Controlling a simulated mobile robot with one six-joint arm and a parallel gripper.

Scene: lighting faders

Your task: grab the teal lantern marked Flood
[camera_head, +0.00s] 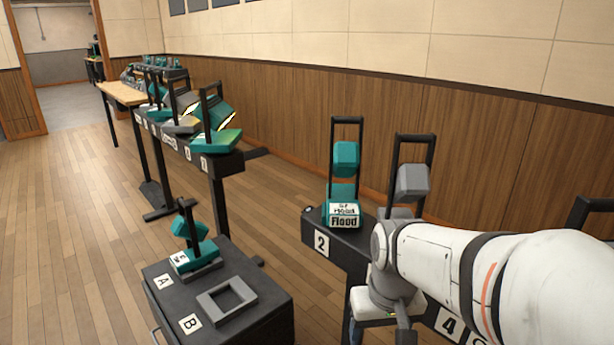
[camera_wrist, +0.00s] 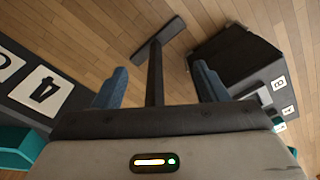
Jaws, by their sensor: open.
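The teal lantern marked Flood (camera_head: 343,213) stands upright on a black rack at the place labelled 2, in the middle of the head view. It has a white label and a tall black handle frame. My gripper shows in the wrist view (camera_wrist: 158,78) with its two blue fingers wide apart and nothing held between them. It points down past the rack toward the floor. In the head view my wrist is to the right of the Flood lantern and lower, apart from it. Teal parts at the wrist view's lower left edge cannot be identified.
A grey lantern (camera_head: 412,183) stands right of Flood, partly behind my arm. A black cabinet (camera_head: 270,310) marked A and B carries a teal lantern (camera_head: 194,254) and an empty grey frame (camera_head: 227,299). Another rack (camera_head: 217,190) with several lanterns is at left. Floor between is clear.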

